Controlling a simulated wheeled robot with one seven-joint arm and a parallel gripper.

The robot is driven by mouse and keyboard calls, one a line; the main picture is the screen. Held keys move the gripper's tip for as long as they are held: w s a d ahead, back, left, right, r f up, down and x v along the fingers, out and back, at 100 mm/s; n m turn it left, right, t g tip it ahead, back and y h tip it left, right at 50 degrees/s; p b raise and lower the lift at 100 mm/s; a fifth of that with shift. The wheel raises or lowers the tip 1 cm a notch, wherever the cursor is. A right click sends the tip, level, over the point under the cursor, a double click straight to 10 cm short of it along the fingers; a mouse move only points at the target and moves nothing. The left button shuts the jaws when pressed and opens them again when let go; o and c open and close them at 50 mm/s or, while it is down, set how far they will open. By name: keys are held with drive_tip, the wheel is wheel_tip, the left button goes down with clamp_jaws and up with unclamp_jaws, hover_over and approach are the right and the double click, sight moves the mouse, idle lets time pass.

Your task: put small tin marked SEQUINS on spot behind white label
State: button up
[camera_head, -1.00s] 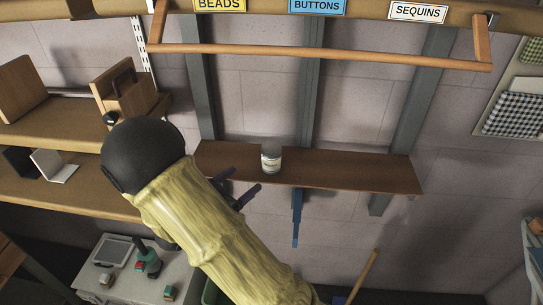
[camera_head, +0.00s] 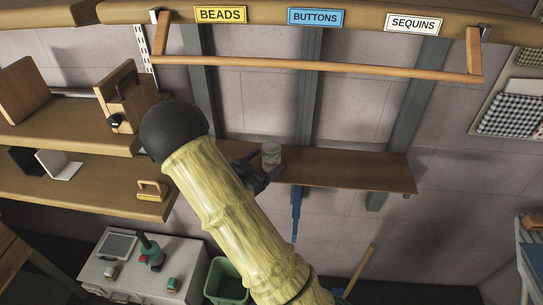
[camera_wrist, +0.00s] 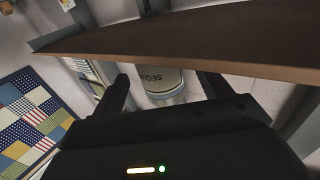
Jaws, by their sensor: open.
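The small tin (camera_head: 271,155) is a pale cylinder standing upright on the brown wall shelf (camera_head: 350,173). In the wrist view the tin (camera_wrist: 163,84) shows upside-down lettering, partly visible, beginning "SEQU". My gripper (camera_head: 259,167) is at the tin in the head view. In the wrist view its two fingers stand apart, one to each side of the tin; I cannot tell whether either touches it. The white label (camera_head: 413,23) reading SEQUINS is on the front of the upper shelf, at its right. The surface behind that label is hidden from this angle.
A yellow BEADS label (camera_head: 220,15) and a blue BUTTONS label (camera_head: 315,17) share the upper shelf edge. A wooden rail (camera_head: 310,66) hangs below it, above the tin's shelf. Side shelves (camera_head: 70,135) stand left. The brown shelf is bare right of the tin.

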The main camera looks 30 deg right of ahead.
drive_tip(key=p+x, duration=0.2)
drive_tip(key=x, duration=0.2)
drive_tip(key=shift+w+d+r+p, duration=0.1)
drive_tip(key=shift+d+r+p, duration=0.1)
drive_tip(key=shift+p, duration=0.15)
drive_tip(key=shift+w+d+f, duration=0.1)
drive_tip(key=shift+d+f, duration=0.05)
drive_tip(key=shift+d, duration=0.1)
drive_tip(key=c, duration=1.2)
drive_tip(key=shift+c, duration=0.2)
